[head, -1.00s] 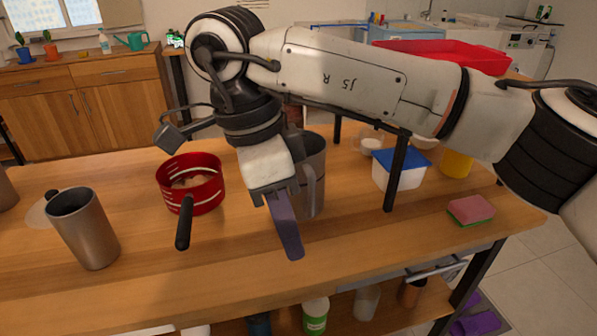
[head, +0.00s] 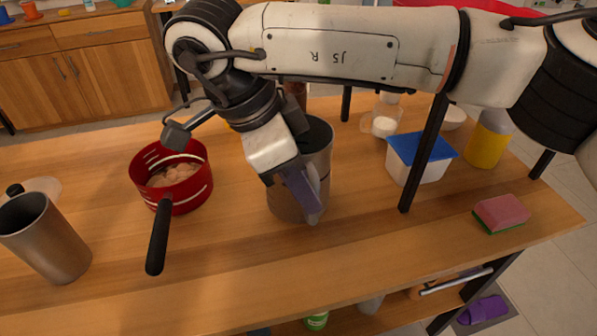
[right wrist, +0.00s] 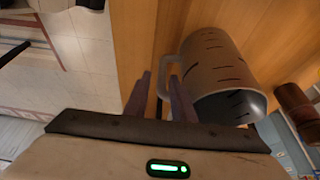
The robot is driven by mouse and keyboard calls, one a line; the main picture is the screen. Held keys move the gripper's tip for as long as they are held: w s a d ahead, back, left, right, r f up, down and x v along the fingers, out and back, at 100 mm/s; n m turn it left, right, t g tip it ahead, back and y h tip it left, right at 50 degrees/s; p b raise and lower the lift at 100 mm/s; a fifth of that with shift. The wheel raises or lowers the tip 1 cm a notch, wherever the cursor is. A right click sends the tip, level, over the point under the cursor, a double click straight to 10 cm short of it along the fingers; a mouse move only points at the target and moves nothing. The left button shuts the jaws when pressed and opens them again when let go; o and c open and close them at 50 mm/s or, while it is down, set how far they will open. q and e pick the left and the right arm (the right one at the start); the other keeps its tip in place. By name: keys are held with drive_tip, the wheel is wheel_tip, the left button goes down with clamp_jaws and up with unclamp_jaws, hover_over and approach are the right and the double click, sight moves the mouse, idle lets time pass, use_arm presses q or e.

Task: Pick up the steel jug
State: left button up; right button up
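The steel jug (head: 318,140) stands upright on the wooden table, partly hidden behind my right gripper (head: 311,212). The right wrist view also shows the jug (right wrist: 222,75), with dark marks on its wall and its handle (right wrist: 162,72) turned toward my gripper. In that view my right gripper (right wrist: 158,88) is open, with its two fingers apart. The handle's outer edge appears between the fingertips; I cannot tell whether they touch it. My left gripper is in neither current view.
A red pot (head: 200,195) with a black handle stands left of the jug, and a plain metal cup (head: 52,245) farther left. A blue-lidded tub (head: 405,165), yellow container (head: 486,145) and pink sponge (head: 502,212) are at right. The table's front strip is clear.

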drive_tip(key=x, duration=0.5)
drive_tip(key=shift+w, duration=0.2)
clamp_jaws()
drive_tip(key=shift+w+r, duration=0.1)
drive_tip(key=shift+r, duration=0.1)
idle(0.9)
